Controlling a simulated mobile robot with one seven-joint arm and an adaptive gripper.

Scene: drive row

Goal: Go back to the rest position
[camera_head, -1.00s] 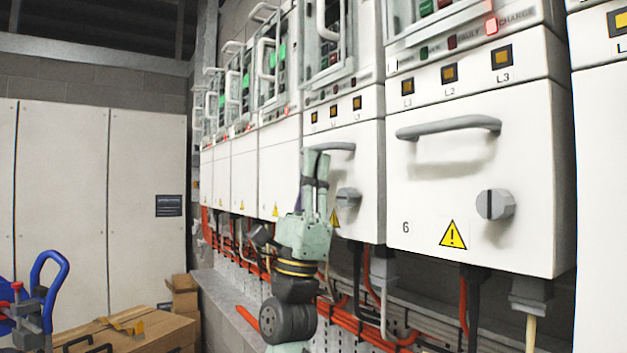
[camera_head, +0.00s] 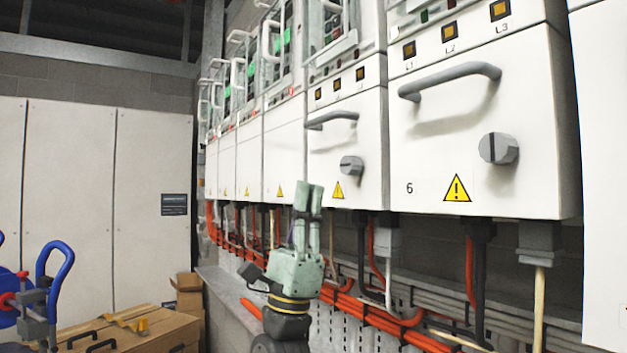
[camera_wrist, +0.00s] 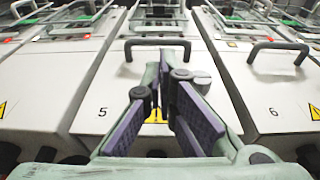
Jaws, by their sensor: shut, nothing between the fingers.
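My gripper (camera_head: 308,190) points upward in the head view, in front of the lower left part of drive unit 5 (camera_head: 360,190). Its two fingers are together with nothing between them. In the wrist view, my gripper (camera_wrist: 165,60) has its fingers drawn together in front of the white panel marked 5 (camera_wrist: 88,100). The gripper appears apart from the panel, but the gap is hard to judge.
Drive unit 6 (camera_head: 440,140) stands to the right, with a grey handle (camera_head: 450,80) and a knob (camera_head: 498,148). Orange cables (camera_head: 375,322) run below the units. A cardboard box (camera_head: 150,335) and a blue-handled cart (camera_head: 45,290) stand at the lower left.

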